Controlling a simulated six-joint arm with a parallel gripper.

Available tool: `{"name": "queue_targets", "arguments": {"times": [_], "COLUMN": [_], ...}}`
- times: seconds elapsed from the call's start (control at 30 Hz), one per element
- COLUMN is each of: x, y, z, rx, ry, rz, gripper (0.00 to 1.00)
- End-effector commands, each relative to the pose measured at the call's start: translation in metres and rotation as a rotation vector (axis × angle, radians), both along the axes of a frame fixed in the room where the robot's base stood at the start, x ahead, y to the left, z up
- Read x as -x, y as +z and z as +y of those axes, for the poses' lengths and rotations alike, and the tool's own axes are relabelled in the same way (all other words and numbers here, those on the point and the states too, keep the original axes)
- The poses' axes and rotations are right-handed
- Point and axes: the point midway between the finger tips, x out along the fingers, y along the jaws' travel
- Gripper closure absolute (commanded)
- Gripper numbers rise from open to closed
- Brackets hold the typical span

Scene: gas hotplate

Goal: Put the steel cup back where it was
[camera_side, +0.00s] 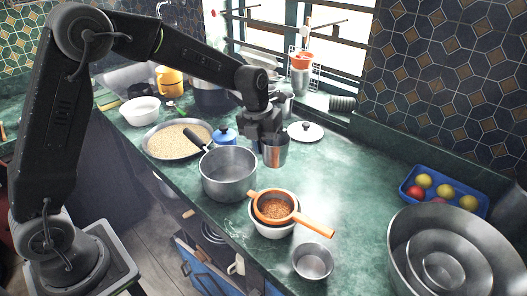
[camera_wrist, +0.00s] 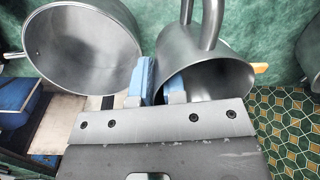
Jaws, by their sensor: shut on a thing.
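The steel cup (camera_side: 275,154) is a shiny, open-topped metal cup near the middle of the green counter in the side view, behind the saucepan. My gripper (camera_side: 265,134) points down at its rim. In the wrist view my gripper (camera_wrist: 158,82) has its blue-padded fingers shut on the wall of the cup (camera_wrist: 206,62), one finger outside and the other seemingly inside the mouth. The cup looks upright. Whether its base touches the counter I cannot tell.
A pan of grain (camera_side: 178,139) is to the left. A lid (camera_side: 305,131) lies behind right. An orange strainer (camera_side: 274,207) sits in front. Counter to the right (camera_side: 350,180) is clear.

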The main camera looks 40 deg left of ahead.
Motion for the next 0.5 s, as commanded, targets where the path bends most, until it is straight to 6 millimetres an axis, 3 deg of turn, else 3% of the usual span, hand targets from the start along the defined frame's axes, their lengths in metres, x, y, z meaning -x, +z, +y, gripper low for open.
{"name": "queue_targets", "arguments": {"times": [0.17,0.5], "x": [0.0,-0.001], "y": [0.0123,0.0131], "z": [0.0,-0.0022], "rx": [0.0,0.0], "ry": [0.001,-0.005], "rz": [-0.001,-0.001], "gripper": [1.0,1.0]}}
